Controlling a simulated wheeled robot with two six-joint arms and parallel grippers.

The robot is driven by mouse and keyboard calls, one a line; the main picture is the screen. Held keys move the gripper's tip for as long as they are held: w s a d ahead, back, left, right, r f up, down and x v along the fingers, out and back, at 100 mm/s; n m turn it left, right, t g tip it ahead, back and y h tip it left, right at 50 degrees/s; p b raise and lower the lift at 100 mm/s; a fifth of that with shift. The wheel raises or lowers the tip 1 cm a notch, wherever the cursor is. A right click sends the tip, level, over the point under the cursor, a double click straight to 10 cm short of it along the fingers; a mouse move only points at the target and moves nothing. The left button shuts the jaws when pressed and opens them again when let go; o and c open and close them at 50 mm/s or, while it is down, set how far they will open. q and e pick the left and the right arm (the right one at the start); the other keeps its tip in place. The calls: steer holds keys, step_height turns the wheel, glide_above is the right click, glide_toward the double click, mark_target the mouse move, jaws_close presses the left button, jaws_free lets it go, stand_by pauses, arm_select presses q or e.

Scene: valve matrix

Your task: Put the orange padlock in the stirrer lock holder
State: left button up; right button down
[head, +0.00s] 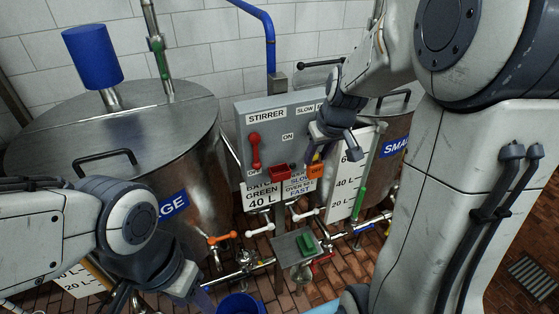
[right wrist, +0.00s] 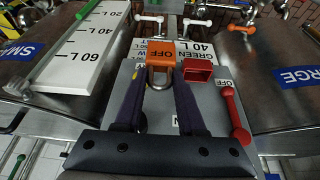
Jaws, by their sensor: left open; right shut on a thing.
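The orange padlock (head: 315,171) hangs from my right gripper (head: 316,157) in front of the lower right part of the grey STIRRER panel (head: 262,122). In the right wrist view the fingers (right wrist: 160,92) flank the metal shackle of the padlock (right wrist: 161,53), with the orange body beyond their tips. A red open box (head: 280,173), which looks like the stirrer lock holder, is at the panel's lower edge, just left of the padlock. It also shows in the right wrist view (right wrist: 198,70), beside the padlock and apart from it. My left gripper (head: 200,298) is open, low at the left.
A red lever (head: 254,150) on the panel points down to OFF. A large steel tank (head: 120,130) stands left, and a smaller tank (head: 392,135) right. Valves with orange (head: 222,239) and white handles, a green block (head: 306,243) and a blue bucket (head: 240,304) are below.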

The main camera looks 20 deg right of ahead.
mark_target(281, 143)
steer(key=w+r+p+v, duration=0.1)
steer(key=p+v, duration=0.1)
steer(key=v, duration=0.6)
steer(key=w+a+f+p, duration=0.2)
steer(key=w+a+f, duration=0.1)
steer(key=w, duration=0.1)
steer(key=w+a+f+p, duration=0.2)
steer(key=w+a+f, duration=0.1)
steer(key=a+f, duration=0.1)
steer(key=shift+w, duration=0.4)
steer(key=shift+f+p, duration=0.4)
steer(key=shift+f, duration=1.65)
steer(key=shift+c, duration=1.7)
jaws_free()
arm_select(q)
step_height(281, 143, up, 8)
steer(key=shift+a+f, duration=0.1)
arm_select(e)
steer(key=shift+r, duration=0.1)
